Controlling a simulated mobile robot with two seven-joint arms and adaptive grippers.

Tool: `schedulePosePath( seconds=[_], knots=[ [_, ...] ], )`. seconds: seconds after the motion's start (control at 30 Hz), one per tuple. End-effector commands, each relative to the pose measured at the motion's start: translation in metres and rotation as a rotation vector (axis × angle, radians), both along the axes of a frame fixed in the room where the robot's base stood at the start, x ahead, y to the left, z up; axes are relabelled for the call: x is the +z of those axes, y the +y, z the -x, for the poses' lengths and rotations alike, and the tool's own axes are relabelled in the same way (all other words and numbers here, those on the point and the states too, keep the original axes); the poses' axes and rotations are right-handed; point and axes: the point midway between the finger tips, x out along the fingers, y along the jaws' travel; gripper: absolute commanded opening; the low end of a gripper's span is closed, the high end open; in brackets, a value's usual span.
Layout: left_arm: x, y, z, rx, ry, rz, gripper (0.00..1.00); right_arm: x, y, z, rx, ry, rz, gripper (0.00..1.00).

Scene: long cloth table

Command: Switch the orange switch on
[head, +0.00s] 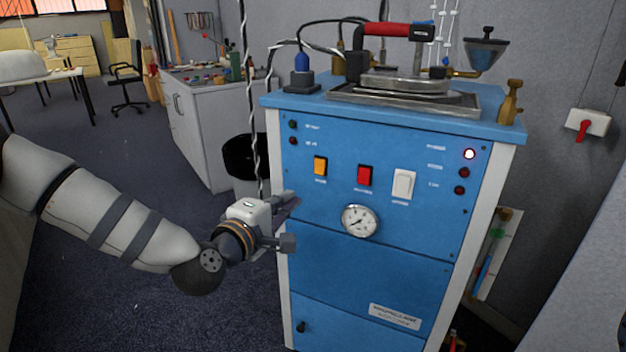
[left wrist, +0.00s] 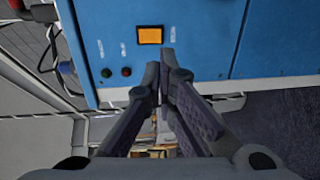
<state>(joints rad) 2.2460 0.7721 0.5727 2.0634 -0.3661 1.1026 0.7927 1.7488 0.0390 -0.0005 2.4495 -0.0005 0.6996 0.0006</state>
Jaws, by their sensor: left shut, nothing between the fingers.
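The orange switch (head: 320,166) is a small rocker in a black frame at the upper left of the blue machine's front panel. It also shows in the left wrist view (left wrist: 150,35), beyond and slightly left of my fingertips. I cannot tell which way the rocker is tilted. My left gripper (head: 288,222) is below and left of the switch, by the panel's left edge. In the left wrist view its fingers (left wrist: 166,64) meet at the tips, shut and empty, and look apart from the switch. My right gripper is not in view.
Right of the orange switch are a red switch (head: 365,175) and a white switch (head: 404,184), with a round gauge (head: 360,221) below. One indicator lamp (head: 469,154) glows at the panel's upper right. A black bin (head: 246,158) stands left of the machine. A twisted cable (head: 251,100) hangs there.

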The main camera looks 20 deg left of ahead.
Motion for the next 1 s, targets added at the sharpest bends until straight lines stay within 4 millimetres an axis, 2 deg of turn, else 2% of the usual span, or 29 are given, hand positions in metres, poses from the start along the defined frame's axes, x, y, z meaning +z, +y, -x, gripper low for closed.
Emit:
schedulePosePath(
  seconds=[0.03, 0.3, 0.5, 0.7, 1.0],
  knots=[
    [-0.006, -0.002, -0.010, 0.000, 0.005, -0.002, 0.00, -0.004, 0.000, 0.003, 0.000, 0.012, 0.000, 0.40],
    [-0.016, -0.010, -0.069, -0.001, 0.008, -0.003, 0.00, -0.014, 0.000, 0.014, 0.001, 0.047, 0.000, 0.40],
    [-0.018, -0.015, -0.104, 0.000, 0.006, -0.002, 0.00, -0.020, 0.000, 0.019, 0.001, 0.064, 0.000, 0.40],
    [-0.018, -0.018, -0.119, -0.001, 0.005, -0.001, 0.00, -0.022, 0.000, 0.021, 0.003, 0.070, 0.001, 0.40],
    [-0.017, -0.017, -0.121, -0.001, 0.004, 0.000, 0.00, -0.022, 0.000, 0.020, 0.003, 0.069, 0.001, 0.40]
  ],
)
